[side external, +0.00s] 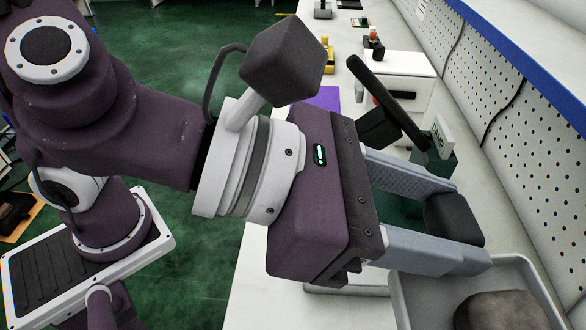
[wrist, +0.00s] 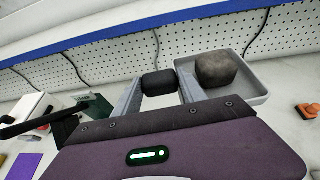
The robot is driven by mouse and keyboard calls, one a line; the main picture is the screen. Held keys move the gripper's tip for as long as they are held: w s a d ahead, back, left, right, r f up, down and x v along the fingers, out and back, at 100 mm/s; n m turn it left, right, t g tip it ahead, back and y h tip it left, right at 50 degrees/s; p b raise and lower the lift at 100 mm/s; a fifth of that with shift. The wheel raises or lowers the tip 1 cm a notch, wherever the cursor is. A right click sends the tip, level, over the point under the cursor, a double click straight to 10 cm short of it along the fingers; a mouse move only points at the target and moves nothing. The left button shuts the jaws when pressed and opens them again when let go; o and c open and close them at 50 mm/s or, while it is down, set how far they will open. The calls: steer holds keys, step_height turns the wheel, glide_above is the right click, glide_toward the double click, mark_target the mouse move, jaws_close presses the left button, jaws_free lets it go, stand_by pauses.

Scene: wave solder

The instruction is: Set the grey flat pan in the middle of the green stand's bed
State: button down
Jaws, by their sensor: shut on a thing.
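The grey flat pan (side external: 540,283) is a shallow, rimmed tray at the lower right of the side view, with a brownish-grey lump in it. It also shows at the right in the wrist view (wrist: 258,94). My gripper (side external: 465,228) is shut on a dark block (side external: 455,215), which also sits between my fingertips in the wrist view (wrist: 158,83). The pan lies beside one finger; I cannot tell if they touch. The green stand (side external: 434,166), with a white label, is behind my fingers. Its bed is mostly hidden by my gripper.
A black bar (side external: 385,95) slants up by the stand. A white box (side external: 400,75), a purple sheet (side external: 325,98) and small items stand farther along the bench. A pegboard wall (side external: 540,120) bounds the right side. An orange item (wrist: 307,111) lies right in the wrist view.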

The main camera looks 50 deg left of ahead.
stand_by(0.3)
steer(key=w+a+f+n+t+y, duration=0.2)
steer(key=w+a+f+n+y, duration=0.3)
steer(key=w+f, duration=0.25)
steer(key=w+a+f+n+t+y, duration=0.1)
steer(key=w+a+f+n+y, duration=0.4)
steer(key=f, duration=0.4)
steer(key=w+a+f+n+g+y, duration=0.2)
steer(key=w+a+f+n+y, duration=0.1)
steer(key=a+f, duration=0.3)
steer(key=w+a+f+n+g+y, duration=0.2)
steer(key=w+a+f+n+y, duration=0.2)
steer(key=a, duration=0.7)
step_height(320, 180, down, 3)
steer(key=shift+w+r+n+g+y, duration=0.1)
steer(key=shift+w+n+g+y, duration=0.25)
steer(key=shift+y, duration=0.65)
steer(key=shift+s, duration=0.15)
steer(key=shift+f, duration=1.7)
steer(key=shift+f, duration=0.5)
